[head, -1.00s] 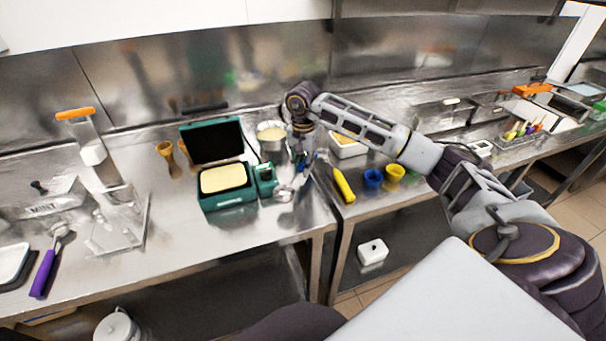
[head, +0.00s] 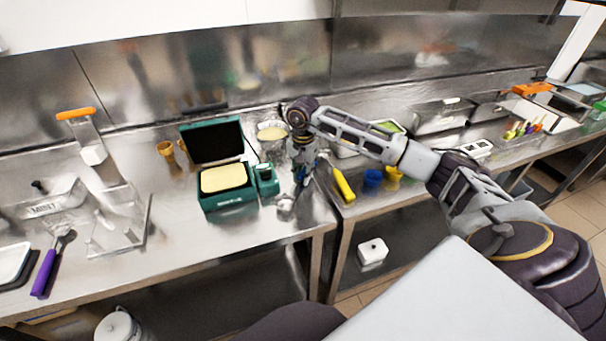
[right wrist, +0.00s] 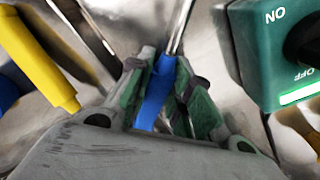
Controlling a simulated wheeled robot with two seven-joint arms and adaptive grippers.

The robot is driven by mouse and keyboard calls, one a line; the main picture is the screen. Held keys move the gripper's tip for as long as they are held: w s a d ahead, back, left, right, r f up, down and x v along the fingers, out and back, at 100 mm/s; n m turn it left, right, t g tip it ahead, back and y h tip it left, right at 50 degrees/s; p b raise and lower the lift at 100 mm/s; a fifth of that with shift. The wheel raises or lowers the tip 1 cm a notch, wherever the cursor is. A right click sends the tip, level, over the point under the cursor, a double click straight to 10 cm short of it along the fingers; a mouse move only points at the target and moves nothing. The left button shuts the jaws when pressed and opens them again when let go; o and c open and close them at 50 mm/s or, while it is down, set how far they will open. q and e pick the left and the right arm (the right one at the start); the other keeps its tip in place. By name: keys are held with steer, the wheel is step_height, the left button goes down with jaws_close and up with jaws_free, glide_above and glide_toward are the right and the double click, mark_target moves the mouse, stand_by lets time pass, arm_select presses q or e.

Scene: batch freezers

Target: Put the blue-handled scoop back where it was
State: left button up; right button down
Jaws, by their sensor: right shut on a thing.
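The blue-handled scoop is in my right gripper (head: 303,174). In the right wrist view its blue handle (right wrist: 157,92) lies between the two green-padded fingers of the gripper (right wrist: 165,80), which is shut on it. The thin metal shaft runs away from the handle at the top of that view. In the head view the scoop's metal bowl (head: 286,204) shows low over the steel counter, just right of the teal box; I cannot tell whether it touches the counter. My left gripper is not in view.
The teal box (head: 228,209) with its switch unit (head: 267,183) stands close left of the gripper. A metal pot (head: 272,150) is behind. The counter's front edge is near.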

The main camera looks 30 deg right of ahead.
mark_target(303, 173)
steer(key=c, duration=1.3)
jaws_free()
step_height(303, 173, up, 12)
steer(key=shift+b, duration=0.3)
